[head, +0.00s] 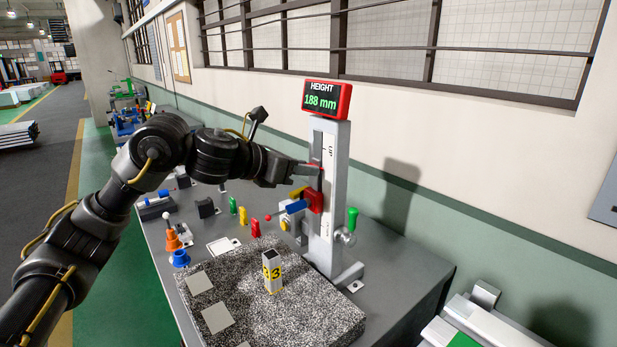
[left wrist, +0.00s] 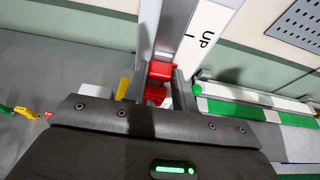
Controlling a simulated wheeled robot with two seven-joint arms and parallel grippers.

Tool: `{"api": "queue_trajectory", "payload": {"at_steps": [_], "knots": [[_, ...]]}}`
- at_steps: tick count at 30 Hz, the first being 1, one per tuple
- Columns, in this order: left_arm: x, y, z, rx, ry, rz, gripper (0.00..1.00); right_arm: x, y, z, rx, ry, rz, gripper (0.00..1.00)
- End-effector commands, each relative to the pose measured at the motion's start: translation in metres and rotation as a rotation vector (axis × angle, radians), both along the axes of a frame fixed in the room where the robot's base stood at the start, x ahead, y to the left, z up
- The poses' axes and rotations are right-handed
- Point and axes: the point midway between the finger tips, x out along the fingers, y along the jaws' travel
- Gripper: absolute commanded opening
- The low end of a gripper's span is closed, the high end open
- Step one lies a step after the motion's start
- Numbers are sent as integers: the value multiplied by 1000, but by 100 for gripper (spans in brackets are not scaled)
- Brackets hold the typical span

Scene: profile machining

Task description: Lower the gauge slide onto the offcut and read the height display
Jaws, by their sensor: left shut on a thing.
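The height gauge (head: 340,190) stands upright at the back of the bench, with a vertical column marked UP. Its height display (head: 326,99) has a red frame and reads 188 mm in green. The red gauge slide (head: 314,200) sits partway up the column. My left gripper (head: 308,170) is shut on a red part of the slide (left wrist: 160,72), which shows between the fingers in the left wrist view. The offcut (head: 272,272), a short pale block with yellow and dark markings, stands upright on the granite plate (head: 320,312), below the slide and apart from it. My right gripper is out of view.
Several small coloured pieces, including a green one (head: 233,204) and a blue one (head: 180,258), stand on the grey bench left of the gauge. A green knob (head: 353,215) sits right of the column. The wall is close behind.

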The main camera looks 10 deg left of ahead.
Motion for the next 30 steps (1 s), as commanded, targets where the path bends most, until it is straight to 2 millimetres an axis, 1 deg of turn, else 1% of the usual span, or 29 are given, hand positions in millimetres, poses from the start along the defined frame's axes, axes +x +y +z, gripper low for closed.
{"api": "queue_trajectory", "payload": {"at_steps": [1,7,21,30], "knots": [[0,1,-6,3,1,1,0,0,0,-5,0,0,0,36],[0,1,-16,3,1,1,0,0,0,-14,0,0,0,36],[0,1,-17,3,1,1,0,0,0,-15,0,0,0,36],[0,1,-31,2,1,1,0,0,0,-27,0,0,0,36]]}}
